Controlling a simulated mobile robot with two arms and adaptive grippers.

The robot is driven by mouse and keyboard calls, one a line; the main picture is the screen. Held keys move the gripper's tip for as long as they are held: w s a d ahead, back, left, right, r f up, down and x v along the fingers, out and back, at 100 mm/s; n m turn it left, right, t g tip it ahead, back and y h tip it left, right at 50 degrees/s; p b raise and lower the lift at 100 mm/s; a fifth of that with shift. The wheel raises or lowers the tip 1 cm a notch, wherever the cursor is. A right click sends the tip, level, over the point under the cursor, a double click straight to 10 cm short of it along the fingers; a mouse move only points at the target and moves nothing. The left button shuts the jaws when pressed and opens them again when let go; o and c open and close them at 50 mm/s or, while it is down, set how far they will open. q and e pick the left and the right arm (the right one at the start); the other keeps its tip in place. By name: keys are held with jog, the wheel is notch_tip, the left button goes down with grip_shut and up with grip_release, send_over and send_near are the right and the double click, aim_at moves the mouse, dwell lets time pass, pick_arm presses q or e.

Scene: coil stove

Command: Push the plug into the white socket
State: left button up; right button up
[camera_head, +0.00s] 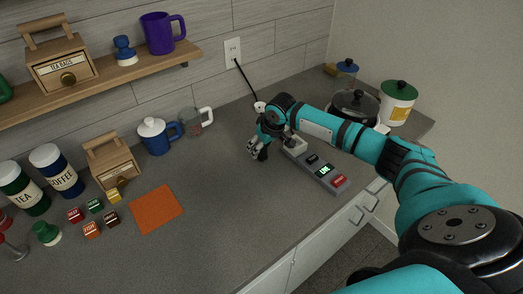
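The white socket (296,149) appears to be the pale end of a long grey power strip (327,175) on the counter; a dark part on its top is partly behind my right arm. The strip also has a green lit display and a red switch. A black cord (244,77) runs from the wall outlet down to my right gripper (258,153), beside a small white part (260,107). I cannot tell whether that part is the plug. My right gripper points down, left of the strip. Its fingers are small, and their opening is unclear. My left gripper is out of view.
A wall outlet (232,49) is at the back. An orange mat (156,209) lies at front left. Dark pots (354,108) and a white canister (397,102) stand at right.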

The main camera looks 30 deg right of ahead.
grip_shut()
jog(key=shift+r, duration=0.1)
dwell(0.3)
